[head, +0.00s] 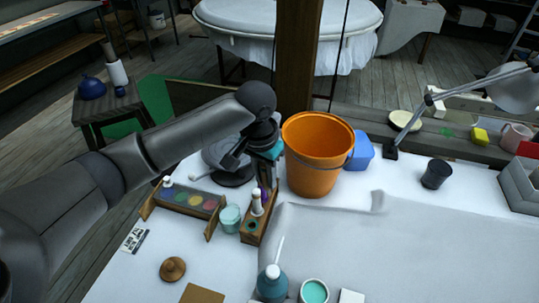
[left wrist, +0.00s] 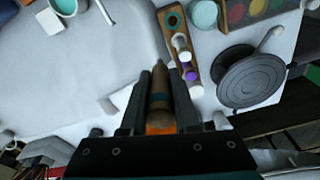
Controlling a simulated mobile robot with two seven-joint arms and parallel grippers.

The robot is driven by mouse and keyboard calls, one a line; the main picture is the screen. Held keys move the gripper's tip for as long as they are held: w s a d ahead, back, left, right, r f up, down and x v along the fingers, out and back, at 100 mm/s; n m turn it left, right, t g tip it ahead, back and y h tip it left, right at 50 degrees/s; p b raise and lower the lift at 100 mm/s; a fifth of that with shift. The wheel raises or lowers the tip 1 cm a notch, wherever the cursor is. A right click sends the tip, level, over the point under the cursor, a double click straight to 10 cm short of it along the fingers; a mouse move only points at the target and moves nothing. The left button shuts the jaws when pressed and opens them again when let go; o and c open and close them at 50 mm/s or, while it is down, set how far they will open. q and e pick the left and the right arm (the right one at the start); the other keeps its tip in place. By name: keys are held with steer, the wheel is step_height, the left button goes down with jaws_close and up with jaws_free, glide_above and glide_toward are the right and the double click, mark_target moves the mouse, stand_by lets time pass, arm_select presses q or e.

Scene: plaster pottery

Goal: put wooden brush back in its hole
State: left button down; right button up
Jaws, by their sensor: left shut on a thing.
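My left gripper (head: 268,168) is above the table, just left of the orange bucket. The brush cannot be made out clearly in the head view. The wooden holder (head: 247,238) stands in front of the gripper. It also shows in the left wrist view (left wrist: 184,54), beyond and right of the brush tip. It has a teal-ringed hole (left wrist: 174,20) and holds white-topped and purple tools. The brush is apart from it. My right gripper is out of view.
The orange bucket (head: 312,170) stands close to the gripper's right. A dark turntable (head: 232,178), a paint palette (head: 188,202) and a teal paint cup (head: 230,218) crowd the holder's left. A grey-white cloth (head: 400,240) lies to the right, mostly clear.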

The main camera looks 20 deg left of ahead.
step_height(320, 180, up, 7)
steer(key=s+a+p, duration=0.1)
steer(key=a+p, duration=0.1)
steer(key=p, duration=0.4)
arm_select(q)
steer(key=s+a+f+m+b, duration=0.2)
steer(key=a+f+b, duration=0.2)
steer(key=f, duration=0.7)
steer(key=shift+s+a+m+g+b, duration=0.2)
steer(key=shift+m+g+b, duration=0.1)
steer(key=shift+m+b, duration=0.15)
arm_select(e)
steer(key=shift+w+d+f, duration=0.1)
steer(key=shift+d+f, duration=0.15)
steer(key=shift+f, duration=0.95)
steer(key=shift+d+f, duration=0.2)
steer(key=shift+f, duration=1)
arm_select(q)
steer(key=shift+w, duration=0.1)
steer(key=shift+f, duration=0.15)
steer(key=shift+f+b, duration=1.2)
steer(key=shift+f, duration=1)
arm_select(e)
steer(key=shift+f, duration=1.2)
arm_select(q)
steer(key=shift+f, duration=0.3)
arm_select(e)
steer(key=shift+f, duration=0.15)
